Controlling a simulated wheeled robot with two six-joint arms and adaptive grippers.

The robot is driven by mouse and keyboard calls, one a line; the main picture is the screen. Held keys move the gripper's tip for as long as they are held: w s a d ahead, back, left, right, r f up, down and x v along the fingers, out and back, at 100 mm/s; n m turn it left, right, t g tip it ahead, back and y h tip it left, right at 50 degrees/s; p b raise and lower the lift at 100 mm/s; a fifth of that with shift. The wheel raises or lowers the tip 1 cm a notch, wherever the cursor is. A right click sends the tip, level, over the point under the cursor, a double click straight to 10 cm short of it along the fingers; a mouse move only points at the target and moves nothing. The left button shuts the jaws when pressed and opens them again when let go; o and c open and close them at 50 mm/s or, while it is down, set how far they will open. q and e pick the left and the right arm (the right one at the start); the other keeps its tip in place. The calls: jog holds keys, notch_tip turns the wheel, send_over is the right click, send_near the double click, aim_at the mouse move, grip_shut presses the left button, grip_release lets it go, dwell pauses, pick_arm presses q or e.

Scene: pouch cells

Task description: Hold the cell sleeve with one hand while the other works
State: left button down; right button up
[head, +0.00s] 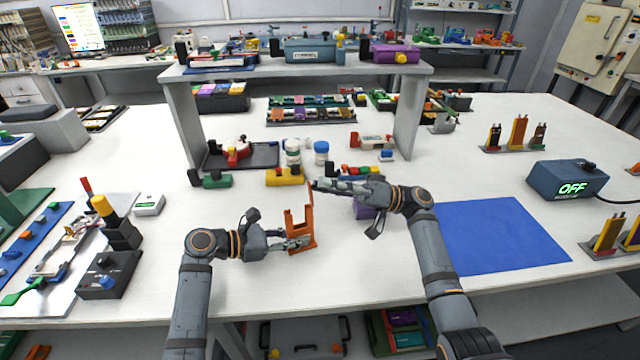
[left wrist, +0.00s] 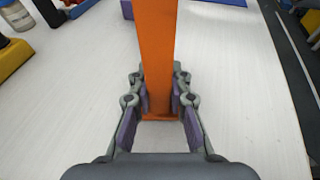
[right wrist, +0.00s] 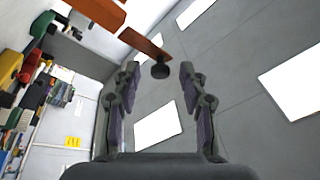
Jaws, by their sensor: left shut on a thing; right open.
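The orange cell sleeve (head: 300,228) stands upright on the white table, an open frame near the middle front. My left gripper (head: 297,243) is shut on its lower part. In the left wrist view the sleeve (left wrist: 157,50) rises between the two finger pads. My right gripper (head: 322,187) is open and empty beside the sleeve's top, fingers pointing left. In the right wrist view, an orange-brown strip with a dark knob (right wrist: 160,71) lies beyond the open fingers. I cannot tell whether the strip belongs to the sleeve. No cell shows clearly in the sleeve.
A yellow block (head: 285,177), white jars and a purple object (head: 364,209) sit close behind and beside my grippers. A blue mat (head: 500,235) lies bare at the right. A box reading OFF (head: 567,180) stands beyond it. A dark block with a blue knob (head: 108,275) is at left.

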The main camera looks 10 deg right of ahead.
jog(key=shift+x, duration=1)
grip_shut()
jog(key=d+m+t+y, duration=0.1)
jog(key=f+m+t+y, duration=0.1)
jog(key=y, duration=0.1)
jog(key=shift+w+d+f, duration=0.1)
jog(key=shift+w+d, duration=0.1)
jog(key=shift+d, duration=0.15)
jog(key=shift+m, duration=0.3)
grip_release()
jog(key=shift+d, duration=0.1)
